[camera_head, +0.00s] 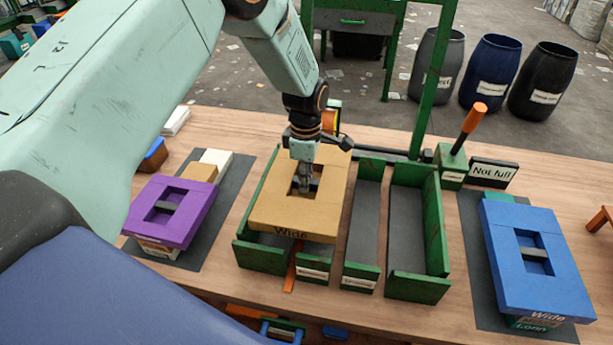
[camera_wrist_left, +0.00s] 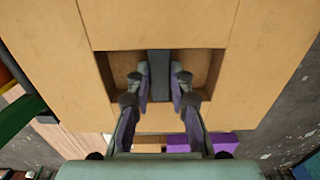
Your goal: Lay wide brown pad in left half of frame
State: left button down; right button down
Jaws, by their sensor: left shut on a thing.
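The wide brown pad (camera_head: 262,213), with "Wide" on its front edge, is over the left part of the green frame (camera_head: 262,257). It covers most of that part; whether it touches the frame walls I cannot tell. My left gripper (camera_head: 306,182) reaches down into the pad's square recess. In the left wrist view, the fingers (camera_wrist_left: 159,85) are shut on the dark grip bar (camera_wrist_left: 159,66) in the middle of the brown pad (camera_wrist_left: 205,25). The frame's right compartments (camera_head: 412,235) are empty. My right gripper is not in view.
A purple pad (camera_head: 198,222) lies on a stack at left. A blue pad (camera_head: 566,268) marked "Wide" tops a stack at right. A green box with an orange-handled lever (camera_head: 473,118) and a "Not full" sign (camera_head: 493,172) stand behind the frame. A green post (camera_head: 432,95) rises behind it.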

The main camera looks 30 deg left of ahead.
pick_arm(q)
jog(key=shift+w+d+r, duration=0.1)
jog(key=shift+d, duration=0.1)
jog(key=shift+a+f, duration=0.2)
jog(key=shift+f, duration=0.25)
notch_tip(320, 180, down, 7)
jog(key=b, duration=0.4)
jog(key=shift+d+r, duration=0.1)
jog(key=shift+f+b, duration=0.4)
jog(key=shift+f, duration=0.2)
jog(key=c, duration=1.1)
grip_release()
